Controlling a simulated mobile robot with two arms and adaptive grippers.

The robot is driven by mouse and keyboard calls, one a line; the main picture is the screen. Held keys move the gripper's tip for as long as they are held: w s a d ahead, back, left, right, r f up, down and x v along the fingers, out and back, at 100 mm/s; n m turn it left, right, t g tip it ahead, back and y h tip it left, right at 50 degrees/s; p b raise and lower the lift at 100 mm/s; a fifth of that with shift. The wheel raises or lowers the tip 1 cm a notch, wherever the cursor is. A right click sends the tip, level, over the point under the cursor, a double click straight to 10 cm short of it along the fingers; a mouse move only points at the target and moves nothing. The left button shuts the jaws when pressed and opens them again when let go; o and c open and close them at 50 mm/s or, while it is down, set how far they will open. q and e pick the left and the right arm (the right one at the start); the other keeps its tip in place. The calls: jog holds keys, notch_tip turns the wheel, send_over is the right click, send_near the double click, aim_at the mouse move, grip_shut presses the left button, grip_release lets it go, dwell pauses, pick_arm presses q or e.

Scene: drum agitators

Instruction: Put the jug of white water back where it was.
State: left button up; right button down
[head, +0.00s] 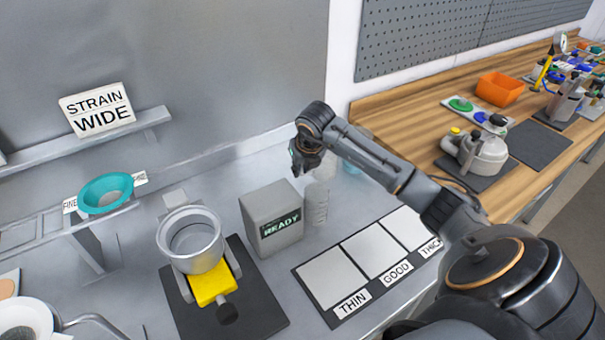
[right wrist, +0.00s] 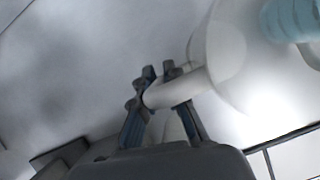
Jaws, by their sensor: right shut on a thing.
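My right gripper (head: 303,166) is over the back of the steel bench. It is shut on the pale handle of a translucent white jug (head: 327,167), which is mostly hidden behind the gripper and arm. In the right wrist view the fingers (right wrist: 165,88) close around the handle, and the jug's clear, whitish body (right wrist: 226,45) is to their right. I cannot tell whether the jug's base touches the bench. My left gripper is not in view.
A pale blue vessel (head: 352,165) stands close beside the jug. A ribbed translucent cylinder (head: 316,204) and a grey READY box (head: 271,222) are in front. A THIN/GOOD/THICK mat (head: 328,311) lies nearer. A metal pot (head: 190,240) stands left. The back bench left of the gripper is clear.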

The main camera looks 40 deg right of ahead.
notch_tip(320, 180, down, 3)
jog(key=shift+f+p, duration=0.1)
jog(key=shift+p, duration=0.25)
jog(key=shift+f, duration=0.2)
jog(key=c, duration=1.4)
grip_release()
jog(key=shift+r, duration=0.1)
